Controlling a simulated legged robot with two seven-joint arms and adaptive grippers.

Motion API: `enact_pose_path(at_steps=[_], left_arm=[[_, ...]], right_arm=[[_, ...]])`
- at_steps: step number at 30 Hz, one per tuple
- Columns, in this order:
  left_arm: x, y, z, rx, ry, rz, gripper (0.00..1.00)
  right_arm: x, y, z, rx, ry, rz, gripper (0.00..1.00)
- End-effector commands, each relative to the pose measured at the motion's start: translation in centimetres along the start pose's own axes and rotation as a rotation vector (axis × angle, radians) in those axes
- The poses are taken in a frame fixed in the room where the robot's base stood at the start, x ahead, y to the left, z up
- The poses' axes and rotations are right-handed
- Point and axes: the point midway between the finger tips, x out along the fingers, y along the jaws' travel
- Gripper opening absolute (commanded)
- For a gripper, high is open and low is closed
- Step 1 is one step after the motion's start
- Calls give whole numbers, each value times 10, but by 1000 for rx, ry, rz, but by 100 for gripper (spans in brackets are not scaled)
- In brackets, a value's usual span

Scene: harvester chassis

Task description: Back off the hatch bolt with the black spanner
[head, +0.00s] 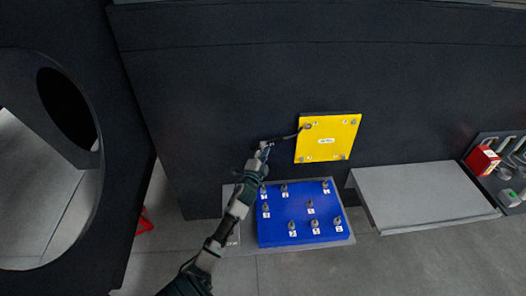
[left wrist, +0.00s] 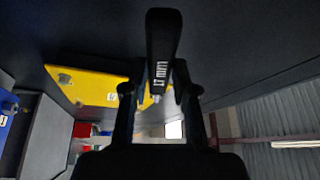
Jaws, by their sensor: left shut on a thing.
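The yellow hatch (head: 328,140) is on the dark chassis wall, with bolts near its corners. The hatch bolt at its upper left corner (head: 307,126) has the far end of the black spanner (head: 286,137) at or very near it; I cannot tell if the jaw is seated. My left gripper (head: 264,148) is shut on the spanner's other end, left of the hatch. In the left wrist view the spanner (left wrist: 162,45), with white size lettering, stands between the fingers (left wrist: 160,90); the yellow hatch (left wrist: 88,86) is behind. My right gripper is not in view.
Below the hatch lies a blue board (head: 290,232) with several labelled bolt-like pieces. A grey ledge (head: 420,192) is to its right. A dark tray (head: 478,150) with a red box (head: 482,160) is at the far right. A large round opening (head: 68,108) is at the left.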

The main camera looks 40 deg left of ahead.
Motion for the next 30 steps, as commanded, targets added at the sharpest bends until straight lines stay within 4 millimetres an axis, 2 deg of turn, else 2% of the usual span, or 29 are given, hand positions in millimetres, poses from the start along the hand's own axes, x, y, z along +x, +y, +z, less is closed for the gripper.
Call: enact_pose_path(at_steps=[1,15,26,30], left_arm=[[0,5,0,-12,1,-6,0],[0,25,0,-104,-1,-49,0],[0,24,-1,-115,-1,-55,0],[0,28,-1,-128,-2,-62,0]], right_arm=[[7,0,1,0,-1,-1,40],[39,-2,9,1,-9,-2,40],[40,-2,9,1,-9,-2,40],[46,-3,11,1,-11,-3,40]])
